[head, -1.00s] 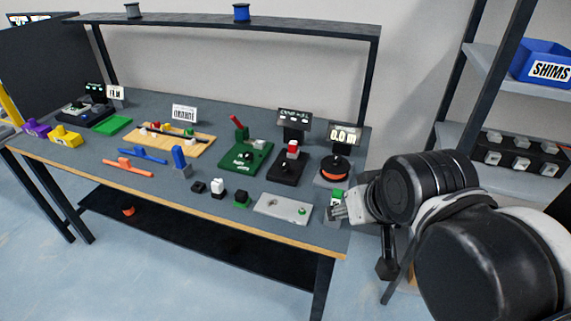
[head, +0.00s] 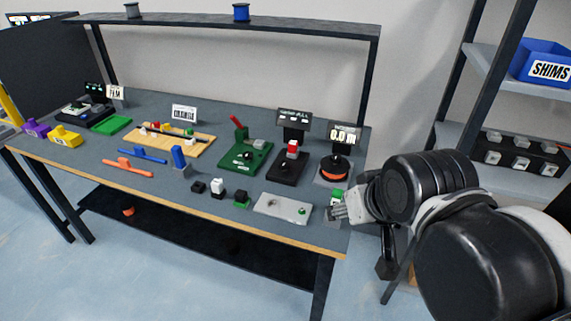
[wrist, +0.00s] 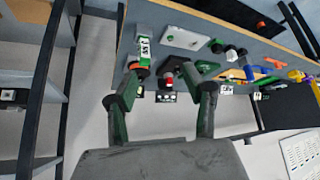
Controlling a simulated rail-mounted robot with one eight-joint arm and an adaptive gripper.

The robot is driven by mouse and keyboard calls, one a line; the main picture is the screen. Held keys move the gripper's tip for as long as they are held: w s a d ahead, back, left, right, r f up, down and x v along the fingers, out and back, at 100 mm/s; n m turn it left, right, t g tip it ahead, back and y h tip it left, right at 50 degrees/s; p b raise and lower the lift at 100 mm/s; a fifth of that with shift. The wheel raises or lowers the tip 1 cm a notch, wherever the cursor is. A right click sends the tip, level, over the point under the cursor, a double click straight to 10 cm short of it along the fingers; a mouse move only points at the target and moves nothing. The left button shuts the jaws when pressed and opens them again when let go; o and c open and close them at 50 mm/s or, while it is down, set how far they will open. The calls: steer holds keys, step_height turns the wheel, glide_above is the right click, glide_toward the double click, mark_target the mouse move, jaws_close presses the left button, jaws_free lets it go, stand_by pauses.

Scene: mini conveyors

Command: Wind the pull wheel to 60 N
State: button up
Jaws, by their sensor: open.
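The pull wheel (head: 336,170) is a flat orange and black disc on a grey base at the right end of the bench. A display (head: 343,133) behind it reads 0.0 N. The orange of the wheel (wrist: 139,70) shows there beyond the left fingertip, partly hidden.
A green and white block (head: 337,194) stands close to my gripper. A black device with a red block (head: 288,163) is left of the wheel. A grey plate (head: 282,208) lies at the front edge. A shelf rack (head: 470,130) stands at the right.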

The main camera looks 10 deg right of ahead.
steer(key=shift+o, duration=0.4)
steer(key=w+r+n+g, duration=0.25)
steer(key=w+r, duration=0.35)
steer(key=w, duration=0.4)
steer(key=n+g+p, duration=0.3)
steer(key=n+g, duration=0.2)
steer(key=n, duration=0.4)
glide_above(284, 163)
step_height(284, 163, down, 12)
step_height(284, 163, down, 13)
steer(key=shift+d, duration=0.1)
